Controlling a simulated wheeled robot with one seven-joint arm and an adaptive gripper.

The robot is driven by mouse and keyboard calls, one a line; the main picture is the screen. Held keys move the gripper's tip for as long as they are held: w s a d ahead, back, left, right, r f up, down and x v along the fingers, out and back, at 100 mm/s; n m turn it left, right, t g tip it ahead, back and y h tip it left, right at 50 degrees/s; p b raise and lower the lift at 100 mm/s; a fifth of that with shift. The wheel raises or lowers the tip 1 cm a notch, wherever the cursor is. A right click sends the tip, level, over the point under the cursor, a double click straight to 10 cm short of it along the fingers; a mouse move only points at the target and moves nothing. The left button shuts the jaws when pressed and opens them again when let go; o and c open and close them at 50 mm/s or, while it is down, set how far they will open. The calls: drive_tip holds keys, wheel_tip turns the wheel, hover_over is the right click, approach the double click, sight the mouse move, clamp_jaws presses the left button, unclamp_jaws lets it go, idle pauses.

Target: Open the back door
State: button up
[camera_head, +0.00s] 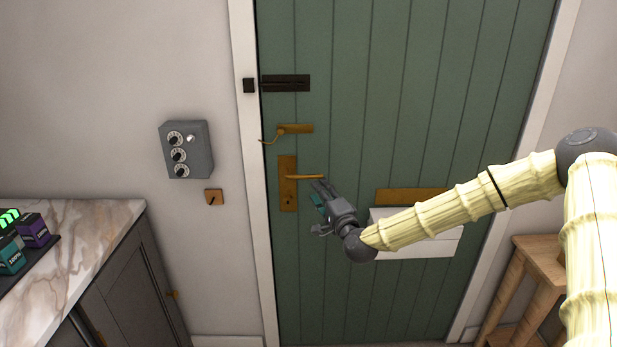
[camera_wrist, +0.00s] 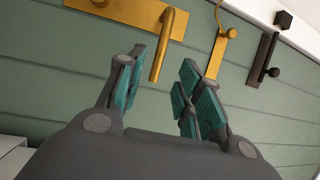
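The green plank back door (camera_head: 440,100) looks shut in its white frame. Its brass lever handle (camera_head: 305,177) points right, roughly level, from a brass plate (camera_head: 287,200). Above it are a brass hook latch (camera_head: 295,129) and a dark bolt (camera_head: 287,83). My gripper (camera_head: 319,192) is just below the lever's free end. In the wrist view my gripper (camera_wrist: 155,90) is open, with teal pads; the lever (camera_wrist: 170,38) shows between and beyond the fingers, with no clear contact. The hook latch (camera_wrist: 222,42) and dark bolt (camera_wrist: 263,58) also show there.
A grey box with dials (camera_head: 187,149) and a small brass plate (camera_head: 214,197) are on the left wall. A marble-topped cabinet (camera_head: 95,235) stands left. A brass letter plate (camera_head: 412,195) and white box (camera_head: 430,246) are on the door. A wooden stool (camera_head: 530,265) stands right.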

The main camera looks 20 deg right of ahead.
sight(309, 177)
drive_tip(key=w, duration=0.3)
drive_tip(key=w+p, duration=0.1)
drive_tip(key=w, duration=0.2)
drive_tip(key=w+a+r+p, duration=0.1)
drive_tip(key=w, duration=0.1)
drive_tip(key=shift+w, duration=0.4)
